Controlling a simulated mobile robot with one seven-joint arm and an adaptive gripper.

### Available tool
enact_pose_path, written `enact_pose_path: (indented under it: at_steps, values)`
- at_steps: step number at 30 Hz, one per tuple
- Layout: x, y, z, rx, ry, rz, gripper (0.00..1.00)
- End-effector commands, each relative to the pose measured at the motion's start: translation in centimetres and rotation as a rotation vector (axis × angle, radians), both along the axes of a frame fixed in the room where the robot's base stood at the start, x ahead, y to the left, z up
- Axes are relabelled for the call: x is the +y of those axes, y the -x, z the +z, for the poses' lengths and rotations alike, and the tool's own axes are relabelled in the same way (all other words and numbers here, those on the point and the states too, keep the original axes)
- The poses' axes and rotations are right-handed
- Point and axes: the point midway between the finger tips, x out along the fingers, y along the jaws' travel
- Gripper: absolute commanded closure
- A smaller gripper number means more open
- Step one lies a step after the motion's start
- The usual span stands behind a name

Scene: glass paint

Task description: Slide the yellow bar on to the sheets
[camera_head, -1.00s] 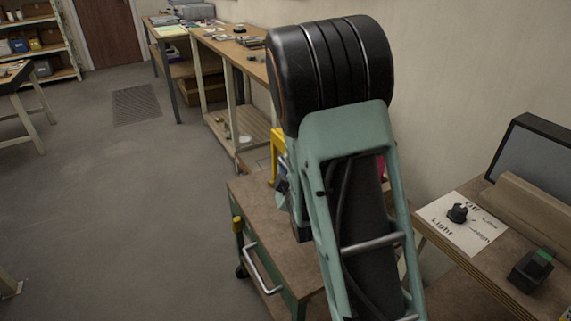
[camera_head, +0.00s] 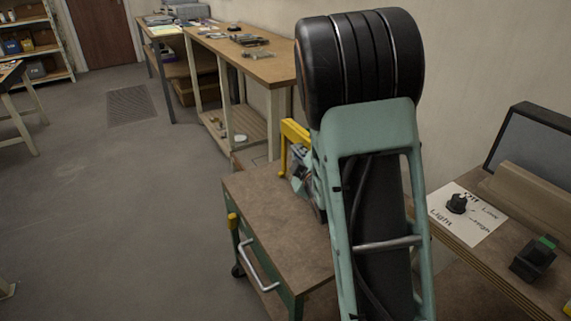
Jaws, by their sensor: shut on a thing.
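The yellow bar (camera_head: 295,131) shows at the far side of the brown-topped cart, just left of my arm. Its top and left leg are visible, and the rest is behind my arm. My gripper (camera_head: 302,183) shows only as a small pale-green and grey part beside the bar. It is shut on the yellow bar, though my arm hides the fingertips and the contact. I cannot make out the sheets.
The cart (camera_head: 265,215) has a bare top at its near left and a metal handle. A long workbench (camera_head: 250,65) stands behind it. At right, a bench carries a light-switch knob (camera_head: 457,204) and a black box (camera_head: 534,259). Floor at left is clear.

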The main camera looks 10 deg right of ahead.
Motion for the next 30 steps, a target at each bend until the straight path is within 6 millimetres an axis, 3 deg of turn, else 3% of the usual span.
enact_pose_path:
  at_steps: [11, 12, 14, 22, 26, 30]
  values:
    - [-1.1, -0.4, 0.2, -0.002, 0.001, -0.002, 1.0]
    - [-1.1, -0.4, 0.2, -0.002, 0.001, -0.002, 0.91]
    - [-1.1, -0.4, 0.2, -0.003, 0.001, -0.003, 0.84]
    - [-1.0, -0.2, 0.1, 0.0, 0.0, -0.001, 0.84]
    - [-1.0, 0.6, 0.3, 0.001, -0.001, -0.001, 0.84]
    - [-0.9, 2.7, 0.8, -0.001, -0.001, 0.0, 0.84]
